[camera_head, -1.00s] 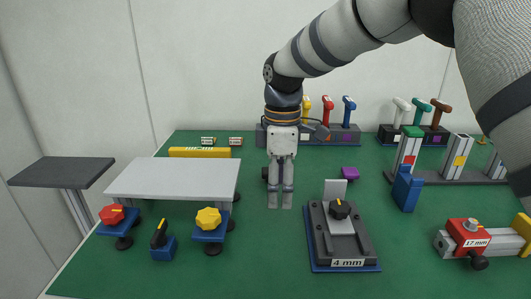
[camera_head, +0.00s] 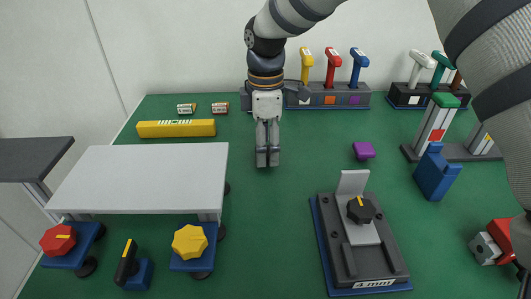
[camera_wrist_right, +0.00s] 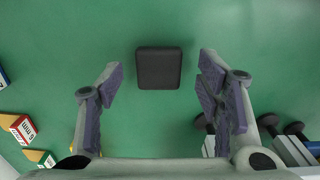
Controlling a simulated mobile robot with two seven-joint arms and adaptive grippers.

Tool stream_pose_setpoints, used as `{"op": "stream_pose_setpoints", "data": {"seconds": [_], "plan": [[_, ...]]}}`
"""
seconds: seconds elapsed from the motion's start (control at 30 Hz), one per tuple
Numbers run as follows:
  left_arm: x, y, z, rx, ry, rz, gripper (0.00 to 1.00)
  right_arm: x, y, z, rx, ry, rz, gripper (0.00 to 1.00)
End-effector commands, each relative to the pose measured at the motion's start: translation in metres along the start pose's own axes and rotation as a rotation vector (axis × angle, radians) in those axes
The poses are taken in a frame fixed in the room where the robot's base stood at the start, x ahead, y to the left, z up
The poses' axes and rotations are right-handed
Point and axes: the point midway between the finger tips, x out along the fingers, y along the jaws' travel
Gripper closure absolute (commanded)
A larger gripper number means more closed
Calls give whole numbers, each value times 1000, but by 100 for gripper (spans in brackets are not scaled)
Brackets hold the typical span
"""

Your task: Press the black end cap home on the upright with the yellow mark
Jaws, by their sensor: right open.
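The black end cap (camera_wrist_right: 158,68) lies on the green table in the right wrist view, ahead of and between my open right fingers (camera_wrist_right: 160,95), apart from both. In the head view my right gripper (camera_head: 267,160) points down over the table and the black cap is hidden behind it. The upright with the yellow mark (camera_head: 484,144) stands on a grey rail at the right, partly covered by my right arm. Its top is hidden. The upright beside it (camera_head: 437,122) has a red mark and a green cap. My left gripper is out of view.
A purple cap (camera_head: 363,150) lies right of the gripper. A clamp fixture (camera_head: 335,240) labelled 4 mm stands in front, a blue block (camera_head: 437,175) at right. Racks of coloured handles (camera_head: 325,97) stand behind. A grey raised plate (camera_head: 140,175) is at left.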

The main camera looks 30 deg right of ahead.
Motion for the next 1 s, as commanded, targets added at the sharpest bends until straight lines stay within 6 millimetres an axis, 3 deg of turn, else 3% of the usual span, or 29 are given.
{"op": "stream_pose_setpoints", "data": {"seconds": [0.13,0.37,0.5,0.57,0.87,1.0], "plan": [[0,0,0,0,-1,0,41,20,0,0,0,0,1,40],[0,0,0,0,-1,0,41,22,0,0,0,1,3,40],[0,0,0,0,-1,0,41,22,0,0,0,1,3,72],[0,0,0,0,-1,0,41,22,0,0,0,1,3,81],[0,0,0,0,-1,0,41,22,0,0,0,1,3,82],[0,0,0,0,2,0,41,11,1,-1,0,3,5,82]]}}
